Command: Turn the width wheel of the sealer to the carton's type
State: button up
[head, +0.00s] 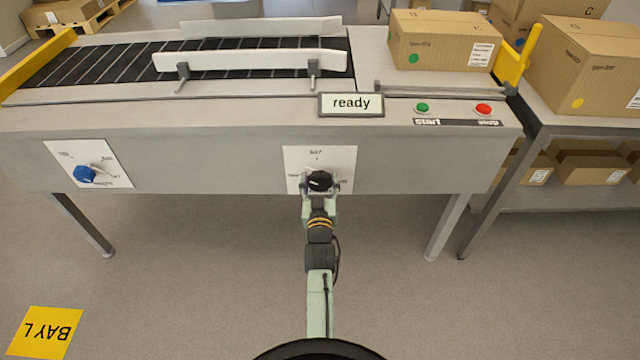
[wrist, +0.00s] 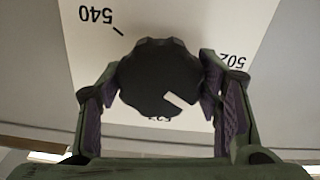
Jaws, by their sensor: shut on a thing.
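The black width wheel (head: 319,180) is on a white dial plate (head: 318,157) on the sealer's front panel. My gripper (head: 320,187) is shut on the wheel, a finger on each side; the wrist view shows the ribbed wheel (wrist: 155,75) between the fingers (wrist: 160,85). Its white pointer mark slants to the lower right in the wrist view, between the 502 label and a partly hidden bottom label. The 540 label is at upper left there. The carton (head: 440,40) sits on the sealer's right end, with a green dot and small print I cannot read.
A blue knob (head: 85,174) is on another dial plate at the left. A display (head: 351,104) reads "ready". A green button (head: 422,108) and a red button (head: 484,109) are on the top edge. Cartons (head: 590,65) stand on a shelf at the right.

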jog(key=n, duration=0.4)
jog(key=shift+r, duration=0.15)
jog(key=shift+n+p, duration=0.8)
jog(key=shift+n, duration=1)
jog(key=o, duration=1.2)
jog(key=shift+c, duration=0.2)
jog(key=shift+s+f, duration=0.1)
jog(key=shift+f, duration=0.1)
jog(key=s, duration=0.7)
jog(key=shift+s, duration=0.15)
